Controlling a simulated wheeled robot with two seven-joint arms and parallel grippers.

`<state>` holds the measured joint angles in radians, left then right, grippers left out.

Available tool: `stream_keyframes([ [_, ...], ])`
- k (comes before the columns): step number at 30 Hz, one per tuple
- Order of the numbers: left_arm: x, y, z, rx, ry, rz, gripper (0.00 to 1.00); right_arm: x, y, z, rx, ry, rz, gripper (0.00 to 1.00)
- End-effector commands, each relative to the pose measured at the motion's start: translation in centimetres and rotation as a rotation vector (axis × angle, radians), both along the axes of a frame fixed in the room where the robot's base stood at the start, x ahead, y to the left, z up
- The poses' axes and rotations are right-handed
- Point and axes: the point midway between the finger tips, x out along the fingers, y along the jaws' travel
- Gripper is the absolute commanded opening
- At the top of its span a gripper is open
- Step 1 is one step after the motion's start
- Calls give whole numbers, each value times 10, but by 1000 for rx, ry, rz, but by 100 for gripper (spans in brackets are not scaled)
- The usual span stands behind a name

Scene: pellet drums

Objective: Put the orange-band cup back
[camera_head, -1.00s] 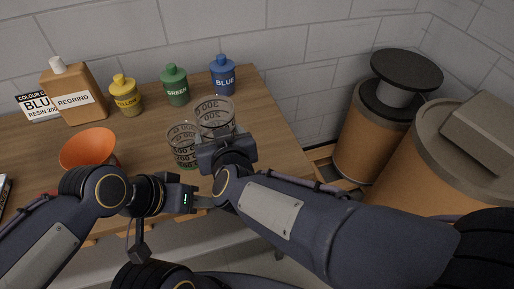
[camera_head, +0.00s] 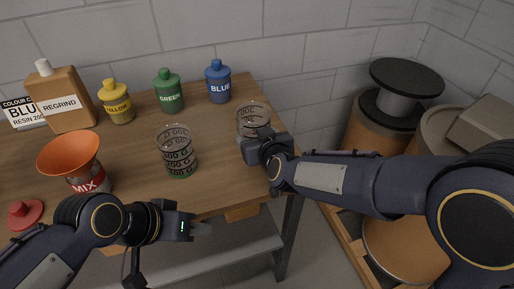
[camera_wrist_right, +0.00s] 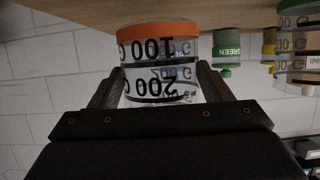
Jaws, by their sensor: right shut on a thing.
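The clear orange-band cup (camera_wrist_right: 158,58) fills the middle of the right wrist view, which looks upside down. Its orange band is at its base, close to the wooden table; I cannot tell whether it touches. My right gripper (camera_wrist_right: 160,88) is shut around its sides. In the head view the cup (camera_head: 252,118) is near the table's right edge, its lower part and band hidden by my right gripper (camera_head: 258,143). My left gripper (camera_head: 202,229) is in front of the table's front edge, apart from the cups; its opening is unclear.
A green-band cup (camera_head: 177,155) stands left of the held cup. Green (camera_head: 168,93), blue (camera_head: 218,84) and yellow (camera_head: 117,104) bottles stand behind. A regrind bottle (camera_head: 62,102), an orange funnel (camera_head: 68,153) on a mix container and a red knob (camera_head: 25,212) are left. Drums (camera_head: 385,115) stand right.

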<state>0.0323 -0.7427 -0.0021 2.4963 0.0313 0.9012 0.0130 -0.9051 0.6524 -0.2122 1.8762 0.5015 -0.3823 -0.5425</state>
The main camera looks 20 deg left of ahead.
Motion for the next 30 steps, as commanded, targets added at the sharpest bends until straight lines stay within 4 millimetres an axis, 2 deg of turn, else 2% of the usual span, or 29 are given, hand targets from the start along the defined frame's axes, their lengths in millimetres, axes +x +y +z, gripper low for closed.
stream_keyframes([
  [1, 0, 0, -4, 0, 0, 0, 36, 0, 0, -12, -4, 5, -1, 44],
  [5, 0, 0, -8, 0, 0, 0, 36, -1, 0, -29, -2, 5, 0, 44],
  [16, 0, 0, -11, 0, 0, 0, 36, -1, 1, -33, 0, 2, 1, 44],
  [17, 0, 0, -11, 0, 0, 0, 36, -1, 0, -33, 0, 2, 1, 73],
  [21, 0, 0, -10, 0, 0, 0, 36, -1, 1, -31, 0, 2, 1, 91],
  [30, 0, 0, -9, 0, 0, 0, 36, -1, 1, -30, 0, 2, 1, 93],
])
